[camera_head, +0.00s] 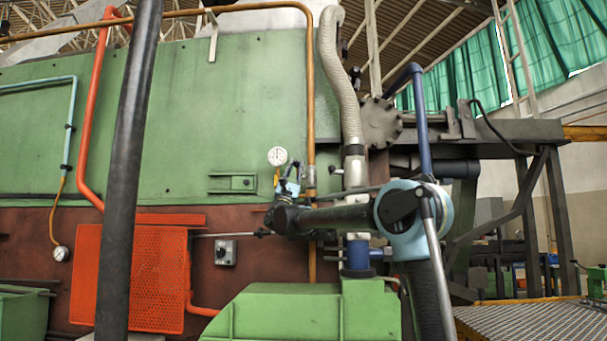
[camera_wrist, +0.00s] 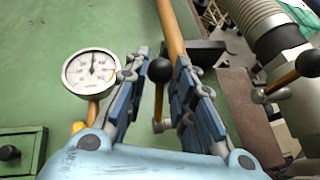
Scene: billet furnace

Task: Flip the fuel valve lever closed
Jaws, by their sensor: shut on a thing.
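The lever between my fingers has a black ball knob (camera_wrist: 160,70) on a thin metal stem (camera_wrist: 158,104), and it stands roughly upright in the wrist view. My gripper (camera_wrist: 163,79) has its two blue fingers on either side of this lever and is shut on it. In the head view my gripper (camera_head: 290,184) is up against the green furnace wall, just right of the round gauge. The lever cannot be made out there behind the gripper. A second lever (camera_wrist: 287,82), with a yellow stem and black knob, sits to the right on another pipe.
A white round gauge (camera_wrist: 91,72) is close to the left finger. An orange pipe (camera_head: 311,90) runs down the furnace wall (camera_head: 220,110) beside the gripper. A ribbed hose (camera_head: 331,60) hangs to the right. A green housing (camera_head: 290,315) stands below my arm.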

